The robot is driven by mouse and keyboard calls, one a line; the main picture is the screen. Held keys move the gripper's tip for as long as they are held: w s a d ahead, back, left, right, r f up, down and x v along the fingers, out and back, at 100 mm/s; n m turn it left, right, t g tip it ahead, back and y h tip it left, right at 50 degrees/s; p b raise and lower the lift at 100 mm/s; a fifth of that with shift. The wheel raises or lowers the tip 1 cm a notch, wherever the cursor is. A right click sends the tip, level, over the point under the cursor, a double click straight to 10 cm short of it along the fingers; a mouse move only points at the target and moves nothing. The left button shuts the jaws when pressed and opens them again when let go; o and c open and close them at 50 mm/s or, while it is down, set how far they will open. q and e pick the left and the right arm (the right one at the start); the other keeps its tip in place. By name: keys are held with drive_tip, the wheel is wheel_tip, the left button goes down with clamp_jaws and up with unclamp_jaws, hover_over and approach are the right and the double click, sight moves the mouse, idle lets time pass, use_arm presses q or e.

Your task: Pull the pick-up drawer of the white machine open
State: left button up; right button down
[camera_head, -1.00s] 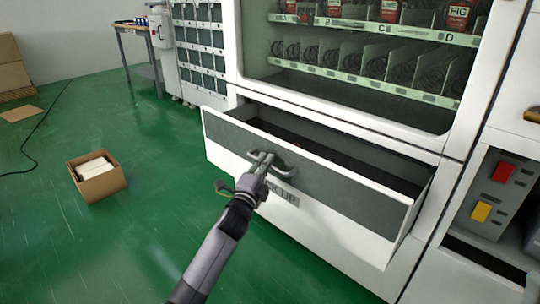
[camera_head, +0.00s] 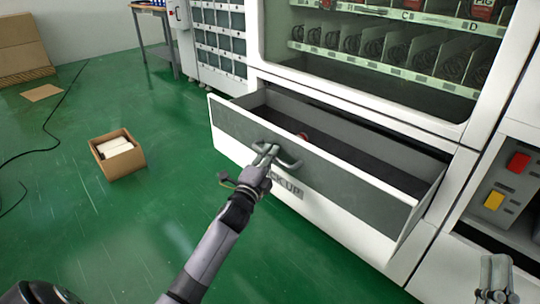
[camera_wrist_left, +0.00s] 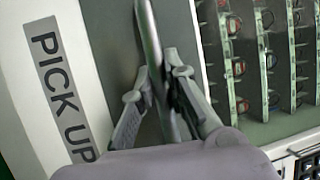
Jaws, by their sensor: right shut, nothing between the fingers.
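The white machine's pick-up drawer (camera_head: 240,122) stands pulled out, with its dark interior showing from above. A grey bar handle (camera_head: 290,163) is on its front, above the "PICK UP" label (camera_head: 290,187). My left gripper (camera_head: 266,152) is at the handle, with its fingers shut on the bar. In the left wrist view the handle bar (camera_wrist_left: 149,35) runs between the two fingers (camera_wrist_left: 158,80), and the label (camera_wrist_left: 62,90) is to the left. My right gripper (camera_head: 493,268) is shut and empty at the lower right edge, apart from the drawer.
A small reddish item (camera_head: 303,136) lies inside the drawer. Shelves with spiral holders (camera_head: 375,45) are behind glass above. A cardboard box (camera_head: 117,153) stands on the green floor at left. A unit with red and yellow parts (camera_head: 510,180) is at right.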

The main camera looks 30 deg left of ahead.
use_arm(q)
drive_tip(key=o, duration=0.4)
drive_tip(key=shift+o, duration=0.2)
drive_tip(key=v, duration=1.2)
drive_tip(key=shift+f, duration=0.1)
